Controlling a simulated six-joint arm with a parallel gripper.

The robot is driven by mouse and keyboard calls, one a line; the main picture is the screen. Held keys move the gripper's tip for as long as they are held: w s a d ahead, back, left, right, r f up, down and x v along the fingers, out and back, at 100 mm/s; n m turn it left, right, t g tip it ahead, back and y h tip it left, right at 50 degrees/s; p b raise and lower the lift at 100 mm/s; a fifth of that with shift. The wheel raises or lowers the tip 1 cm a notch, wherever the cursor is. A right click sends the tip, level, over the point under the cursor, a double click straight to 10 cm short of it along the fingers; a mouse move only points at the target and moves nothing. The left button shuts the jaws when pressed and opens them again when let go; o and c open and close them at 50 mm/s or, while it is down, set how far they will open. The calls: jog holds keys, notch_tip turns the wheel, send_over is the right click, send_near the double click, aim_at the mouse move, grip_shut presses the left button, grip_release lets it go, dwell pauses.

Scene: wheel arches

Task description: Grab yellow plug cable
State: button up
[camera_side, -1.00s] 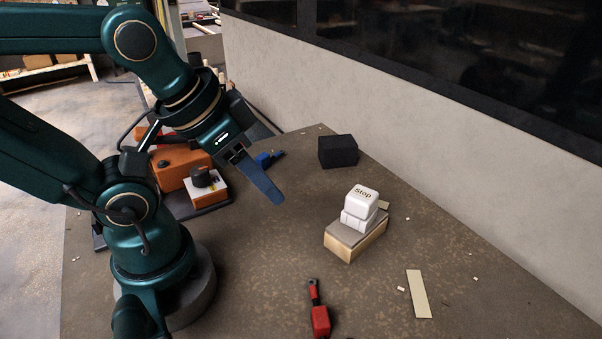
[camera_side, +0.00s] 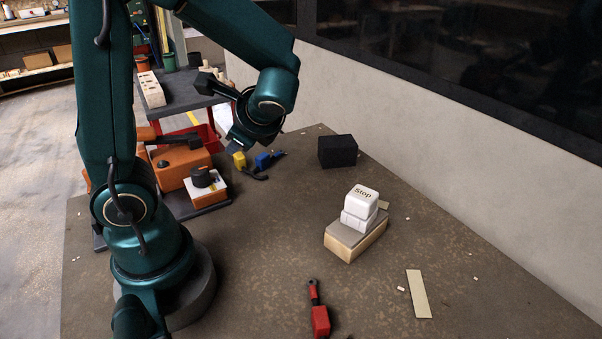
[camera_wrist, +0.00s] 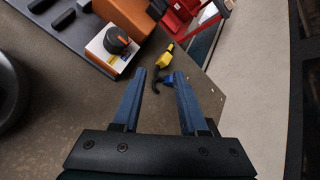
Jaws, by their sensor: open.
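The yellow plug cable (camera_side: 240,160) lies on the table at the back, beside a blue plug (camera_side: 263,161), with a dark cable piece in front of it. In the wrist view the yellow plug (camera_wrist: 163,58) shows ahead of the fingers, with the blue plug (camera_wrist: 167,79) just nearer and a black cable (camera_wrist: 157,80) curving at its left. My gripper (camera_wrist: 156,76) is open and empty, its two blue fingers apart, with the plugs seen beyond the gap between their tips. In the side view the fingers are mostly hidden behind my wrist.
An orange box (camera_side: 178,166) and a white-and-orange unit with a black knob (camera_side: 206,190) stand left of the plugs. A black block (camera_side: 338,151) is to the right. A red-handled tool (camera_side: 319,320) lies in front.

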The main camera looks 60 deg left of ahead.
aim_at(238, 153)
jog(key=w+a+f+m+y, duration=0.1)
jog(key=f+m, duration=0.1)
jog(key=w+a+f+m+y, duration=0.1)
jog(key=f+m, duration=0.1)
jog(key=w+a+f+m+y, duration=0.1)
jog(key=w+f+m, duration=0.1)
jog(key=f+m, duration=0.1)
jog(key=shift+w+a+y, duration=0.1)
jog(key=shift+y, duration=0.2)
jog(key=shift+s+f+m, duration=0.2)
jog(key=shift+f+m, duration=0.1)
jog(key=shift+f, duration=0.05)
jog(key=shift+a+f, duration=0.15)
jog(key=shift+f, duration=0.1)
jog(key=x, duration=1.1)
jog(key=shift+s+a, duration=0.25)
jog(key=shift+a, duration=0.05)
grip_shut()
